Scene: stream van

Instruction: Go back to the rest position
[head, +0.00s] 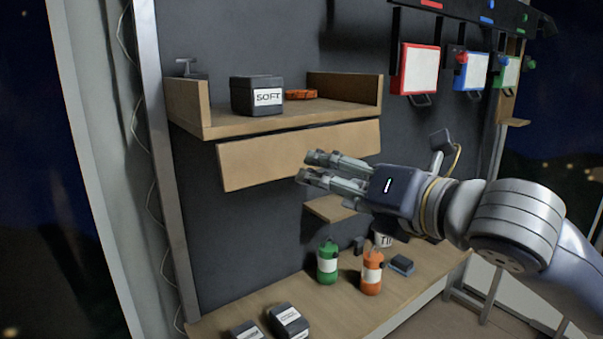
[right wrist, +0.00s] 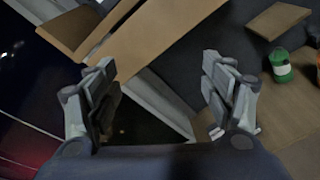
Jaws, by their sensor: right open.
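My right gripper (head: 308,168) reaches in from the right of the head view, in front of the wooden shelf unit. Its fingers point left, near the shelf's front board (head: 285,155). In the right wrist view its two fingers (right wrist: 160,95) stand wide apart with nothing between them. My left gripper is in neither view.
A black box marked SOFT (head: 257,96) and an orange round item (head: 301,94) sit on the upper shelf (head: 220,126). Green (head: 327,263) and orange (head: 372,272) canisters and dark boxes (head: 287,320) stand on the lower counter (head: 340,311). Coloured-frame panels (head: 419,70) hang at upper right.

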